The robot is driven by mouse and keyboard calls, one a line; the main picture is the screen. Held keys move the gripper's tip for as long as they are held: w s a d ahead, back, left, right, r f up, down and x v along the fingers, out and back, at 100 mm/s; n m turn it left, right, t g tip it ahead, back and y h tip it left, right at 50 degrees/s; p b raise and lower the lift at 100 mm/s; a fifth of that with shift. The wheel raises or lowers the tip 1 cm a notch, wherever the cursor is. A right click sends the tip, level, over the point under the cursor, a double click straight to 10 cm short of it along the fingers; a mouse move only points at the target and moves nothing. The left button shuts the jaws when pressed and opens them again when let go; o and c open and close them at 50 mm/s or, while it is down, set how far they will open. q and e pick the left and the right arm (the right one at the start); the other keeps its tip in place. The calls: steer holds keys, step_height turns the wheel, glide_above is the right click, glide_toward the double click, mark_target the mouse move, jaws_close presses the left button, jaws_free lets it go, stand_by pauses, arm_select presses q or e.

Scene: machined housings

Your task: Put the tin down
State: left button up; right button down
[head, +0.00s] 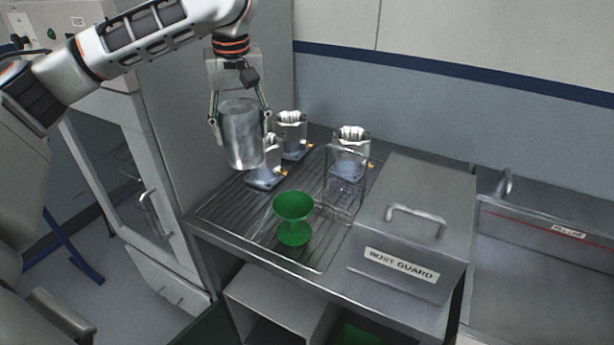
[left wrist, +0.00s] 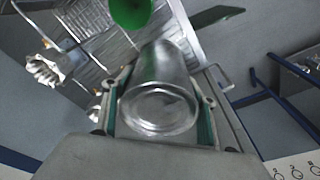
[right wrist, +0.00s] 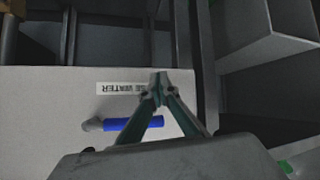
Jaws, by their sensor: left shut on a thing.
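My left gripper (head: 240,112) is shut on a grey metal tin (head: 242,142). It holds the tin nearly upright, slightly tilted, above the left back part of the ribbed metal worktop (head: 232,212). In the left wrist view the tin (left wrist: 165,65) lies between the two fingers (left wrist: 160,110), with a round end towards the camera. Whether the tin's bottom touches anything is hard to tell, but it looks raised. My right gripper (right wrist: 160,82) shows only in the right wrist view, with its fingertips together and nothing between them.
A green funnel-shaped piece (head: 294,212) stands on the worktop. Shiny housings on blue bases stand behind (head: 291,130), beside the tin (head: 268,160) and at the back right (head: 352,142). The front left worktop is clear.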

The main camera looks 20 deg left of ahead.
arm_select(q)
steer(key=shift+w, duration=0.35)
steer(key=shift+w+f, duration=0.15)
steer(key=shift+f, duration=9.75)
arm_select(e)
steer(key=shift+s+f, duration=0.35)
steer(key=shift+f, duration=0.1)
arm_select(q)
steer(key=shift+f, duration=0.1)
steer(key=o, duration=1.7)
steer(key=shift+f, duration=0.1)
steer(key=shift+c, duration=0.2)
